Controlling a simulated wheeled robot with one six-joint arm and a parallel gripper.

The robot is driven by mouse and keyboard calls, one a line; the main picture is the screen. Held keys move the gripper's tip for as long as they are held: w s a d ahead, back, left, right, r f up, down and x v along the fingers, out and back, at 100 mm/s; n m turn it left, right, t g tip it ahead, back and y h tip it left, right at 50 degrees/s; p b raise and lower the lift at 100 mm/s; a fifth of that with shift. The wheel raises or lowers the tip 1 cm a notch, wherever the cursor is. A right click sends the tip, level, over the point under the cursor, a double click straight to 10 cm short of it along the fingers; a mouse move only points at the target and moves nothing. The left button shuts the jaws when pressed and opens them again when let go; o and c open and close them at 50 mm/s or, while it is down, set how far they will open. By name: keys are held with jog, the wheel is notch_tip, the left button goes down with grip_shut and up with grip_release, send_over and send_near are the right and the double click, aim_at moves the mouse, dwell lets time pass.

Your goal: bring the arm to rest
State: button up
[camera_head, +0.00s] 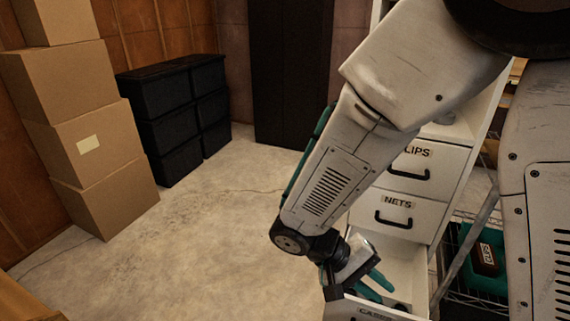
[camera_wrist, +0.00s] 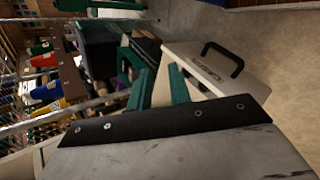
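My arm reaches down from the upper right in the head view. My gripper (camera_head: 374,284) is at its lower end, over or partly inside a pulled-out bottom drawer (camera_head: 408,262); I cannot tell how deep. Its teal fingers also show in the wrist view (camera_wrist: 160,84), apart with a gap between them and nothing seen held. The drawer's pale front with a black handle (camera_wrist: 222,60) lies just beyond the fingers in the wrist view. Part of the drawer's inside is hidden by my gripper.
The white cabinet has shut drawers labelled "NETS" (camera_head: 397,213) and, partly hidden, "LIPS" (camera_head: 420,163). A wire rack (camera_head: 462,268) stands right of it. Cardboard boxes (camera_head: 85,130) and black bins (camera_head: 165,112) stand left. The concrete floor (camera_head: 195,230) between is clear.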

jog(key=s+d+r+t+y, duration=0.1)
jog(key=s+d+r+y, duration=0.2)
jog(key=r, duration=0.3)
jog(key=s+d+r+t+y, duration=0.1)
jog(key=s+d+r+y, duration=0.2)
jog(key=r, duration=0.3)
jog(key=s+d+r+m+t+y, duration=0.1)
jog(key=s+d+r+t+y, duration=0.1)
jog(key=r, duration=0.4)
jog(key=shift+s+d+r+y, duration=0.3)
jog(key=shift+s+d+y, duration=0.15)
jog(key=shift+y, duration=0.55)
